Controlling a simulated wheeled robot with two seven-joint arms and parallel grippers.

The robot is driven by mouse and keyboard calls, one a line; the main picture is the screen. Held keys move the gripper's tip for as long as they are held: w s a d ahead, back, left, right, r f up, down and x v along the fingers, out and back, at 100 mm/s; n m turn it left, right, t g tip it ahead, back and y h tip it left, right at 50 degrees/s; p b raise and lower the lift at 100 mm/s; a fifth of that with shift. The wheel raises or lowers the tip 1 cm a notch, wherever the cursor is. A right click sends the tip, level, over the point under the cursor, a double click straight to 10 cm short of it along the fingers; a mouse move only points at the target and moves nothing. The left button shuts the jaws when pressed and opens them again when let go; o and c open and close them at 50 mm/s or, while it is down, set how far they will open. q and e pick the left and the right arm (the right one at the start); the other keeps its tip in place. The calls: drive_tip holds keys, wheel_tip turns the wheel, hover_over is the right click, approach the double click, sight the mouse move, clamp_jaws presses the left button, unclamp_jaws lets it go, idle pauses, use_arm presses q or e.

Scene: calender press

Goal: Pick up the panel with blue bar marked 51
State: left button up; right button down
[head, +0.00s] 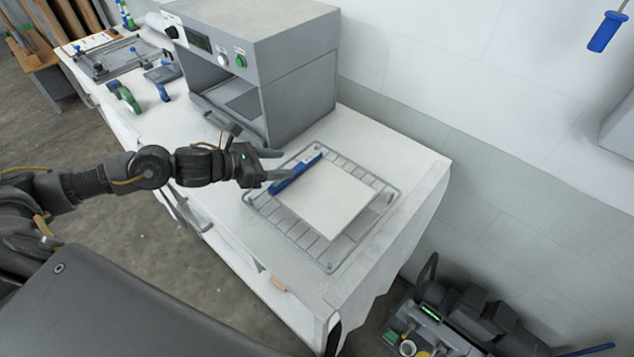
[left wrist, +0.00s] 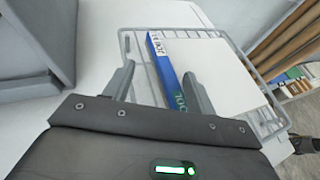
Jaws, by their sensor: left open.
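A white square panel (head: 328,199) with a blue bar (head: 295,172) along its left edge lies flat on a wire rack (head: 329,267) on the bench. In the left wrist view the panel (left wrist: 215,75) and bar (left wrist: 168,78) show up close; the bar has a white label and pale lettering, and I cannot make out the number. My left gripper (head: 277,164) is open at the bar. In the wrist view the bar lies between the fingers of the left gripper (left wrist: 160,76), nearer the right one, with no clear contact. My right gripper is not in view.
A grey press (head: 262,55) with an open front stands on the white bench (head: 410,145) just behind the rack. Clamps and a frame (head: 105,60) lie at the far left. The bench is clear to the right of the rack. Equipment (head: 450,320) stands on the floor at lower right.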

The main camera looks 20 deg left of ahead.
sight(303, 163)
use_arm(q)
drive_tip(key=shift+d, duration=0.25)
drive_tip(key=shift+w+d+p, duration=0.15)
drive_tip(key=shift+p, duration=0.15)
drive_tip(key=p+x, duration=0.3)
drive_tip(key=x, duration=0.1)
drive_tip(key=shift+w, duration=0.2)
drive_tip(key=shift+w+d+f, duration=0.15)
drive_tip(key=shift+d+f, duration=0.05)
drive_tip(key=shift+d, duration=0.05)
drive_tip(key=shift+c, duration=0.2)
drive_tip(key=c, duration=1)
drive_tip(key=shift+c, duration=0.2)
